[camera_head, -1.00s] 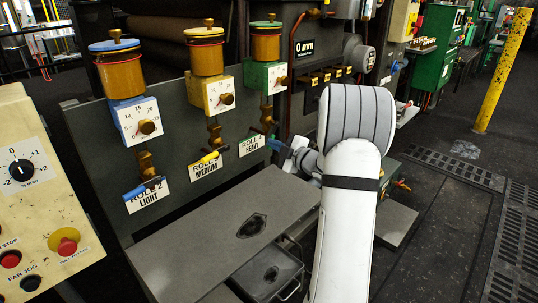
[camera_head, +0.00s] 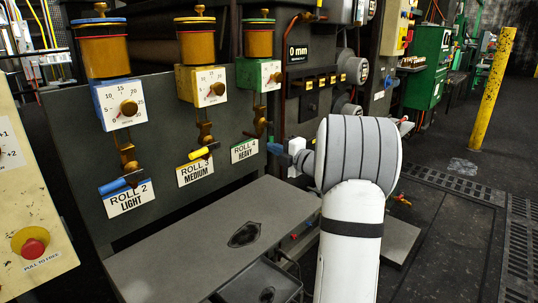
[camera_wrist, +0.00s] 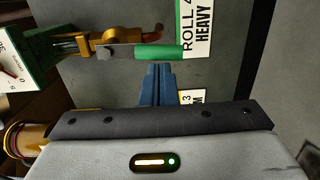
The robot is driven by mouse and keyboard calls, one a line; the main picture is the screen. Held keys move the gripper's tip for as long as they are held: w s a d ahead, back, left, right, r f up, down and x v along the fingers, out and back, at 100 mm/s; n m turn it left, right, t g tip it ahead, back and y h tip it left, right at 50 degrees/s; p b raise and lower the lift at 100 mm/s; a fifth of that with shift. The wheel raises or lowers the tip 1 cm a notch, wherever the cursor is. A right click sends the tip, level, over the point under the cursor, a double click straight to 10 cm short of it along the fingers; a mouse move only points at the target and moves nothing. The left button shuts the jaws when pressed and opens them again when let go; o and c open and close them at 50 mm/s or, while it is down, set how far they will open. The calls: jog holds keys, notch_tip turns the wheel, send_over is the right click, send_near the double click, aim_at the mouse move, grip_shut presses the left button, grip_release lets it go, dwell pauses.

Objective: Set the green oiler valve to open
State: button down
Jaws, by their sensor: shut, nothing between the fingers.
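The green oiler (camera_head: 259,75) is the right one of three, with a brass cup and a green dial box above the ROLL 4 HEAVY label (camera_head: 244,151). In the wrist view its valve shows a brass body (camera_wrist: 118,42) and a grey lever with a green handle (camera_wrist: 159,52), reaching toward the label. In the head view the handle is not clear. My gripper (camera_head: 274,148) is right of the label, its blue fingertips (camera_wrist: 157,68) together and empty. In the wrist view the tips are just below the green handle; whether they touch it I cannot tell.
Left of it stand the yellow oiler (camera_head: 198,85) with a yellow handle (camera_head: 199,153) and the blue oiler (camera_head: 108,100) with a blue handle (camera_head: 113,186). A grey ledge (camera_head: 190,250) runs below. A yellow post (camera_head: 491,90) stands at right; open floor lies before it.

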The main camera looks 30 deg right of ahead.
dwell(0.4)
jog(key=s, duration=1.2)
jog(key=a+r+m+g+h+p, duration=0.2)
jog(key=a+r+m+h+p, duration=0.15)
jog(key=r+m+p, duration=0.35)
jog(key=a+r+m+g+h+p, duration=0.25)
jog(key=r+m+h+p, duration=0.25)
jog(key=r+p, duration=0.3)
jog(key=s+a+r+m+g+y+p, duration=0.1)
jog(key=s+a+r+m+g+p, duration=0.1)
jog(key=s+a+m+g+p, duration=0.2)
jog(key=s+a+r+m+g+y+p, duration=0.2)
jog(key=s+a+m+g+p, duration=0.3)
jog(key=s+a+p, duration=0.6)
jog(key=s+a+g, duration=0.1)
jog(key=s+a, duration=0.3)
jog(key=s, duration=0.5)
